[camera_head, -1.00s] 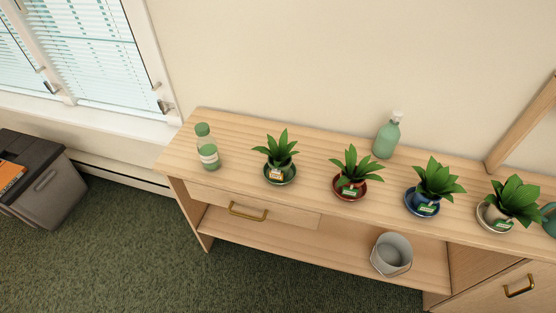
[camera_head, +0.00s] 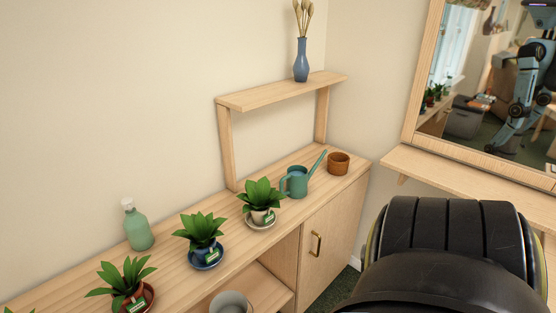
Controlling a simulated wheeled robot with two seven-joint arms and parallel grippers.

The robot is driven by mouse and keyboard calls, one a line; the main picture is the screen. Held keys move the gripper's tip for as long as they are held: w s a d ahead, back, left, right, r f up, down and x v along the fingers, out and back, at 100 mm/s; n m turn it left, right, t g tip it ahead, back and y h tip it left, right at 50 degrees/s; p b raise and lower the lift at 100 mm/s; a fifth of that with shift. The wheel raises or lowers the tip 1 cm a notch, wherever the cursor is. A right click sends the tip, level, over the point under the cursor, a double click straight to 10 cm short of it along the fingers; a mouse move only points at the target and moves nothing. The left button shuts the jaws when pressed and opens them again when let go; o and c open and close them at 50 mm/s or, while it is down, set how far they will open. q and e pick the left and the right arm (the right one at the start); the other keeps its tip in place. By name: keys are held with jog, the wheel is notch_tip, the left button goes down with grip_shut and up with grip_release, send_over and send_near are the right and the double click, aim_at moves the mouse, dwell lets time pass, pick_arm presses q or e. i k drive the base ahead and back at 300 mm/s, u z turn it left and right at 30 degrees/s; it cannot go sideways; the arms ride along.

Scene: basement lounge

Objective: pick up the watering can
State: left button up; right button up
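The watering can (camera_head: 296,182) is teal green, with its long spout pointing up to the right. A dark, rounded part of my own body fills the lower right and is close to the camera. Neither of my grippers can be made out at the cabinet.
Plants in a blue pot (camera_head: 202,239) and a red-brown pot (camera_head: 126,286) stand to the left, with a green bottle (camera_head: 138,228) behind. A raised shelf (camera_head: 280,92) holds a blue vase (camera_head: 301,62). A mirror (camera_head: 485,95) hangs above a ledge (camera_head: 470,185) at right.

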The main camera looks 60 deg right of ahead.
aim_at(297, 177)
jog(key=z, duration=1.7)
